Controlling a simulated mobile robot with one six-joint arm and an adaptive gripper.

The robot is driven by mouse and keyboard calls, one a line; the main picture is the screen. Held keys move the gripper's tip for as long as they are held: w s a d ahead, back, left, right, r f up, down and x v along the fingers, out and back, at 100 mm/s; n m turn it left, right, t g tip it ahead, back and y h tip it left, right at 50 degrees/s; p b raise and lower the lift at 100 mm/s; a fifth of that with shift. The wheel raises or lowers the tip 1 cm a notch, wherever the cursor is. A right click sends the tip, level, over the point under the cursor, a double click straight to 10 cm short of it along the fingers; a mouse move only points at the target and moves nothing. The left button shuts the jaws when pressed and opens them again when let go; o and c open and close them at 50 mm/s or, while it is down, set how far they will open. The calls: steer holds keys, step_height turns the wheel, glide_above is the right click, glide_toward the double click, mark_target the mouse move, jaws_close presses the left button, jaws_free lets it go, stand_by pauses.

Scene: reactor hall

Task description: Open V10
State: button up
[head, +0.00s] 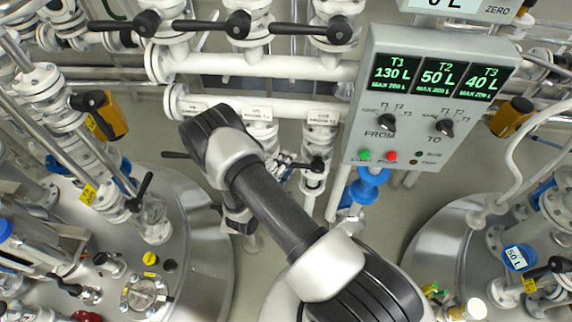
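I cannot read a V10 tag clearly in the head view. Two small white labels sit on the horizontal white pipe, a left label (257,112) and a right label (322,116), their print too small to make out. Below the right label is a valve with a black lever (315,165) on a vertical white pipe. Another black lever (176,155) sticks out left of my arm; its valve body is mostly hidden behind the arm. My arm reaches up from the bottom and bends over this area. My gripper's fingers are not clearly visible behind it.
A grey control panel (362,140) shows T1 130 L, T2 50 L, T3 40 L, with FROM and TO knobs. Several black-levered valves (237,25) line the top. Steel tanks stand at the left (205,230) and right (432,240). Pipes crowd the left side.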

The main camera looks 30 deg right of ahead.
jaws_close()
stand_by(0.5)
stand_by(0.3)
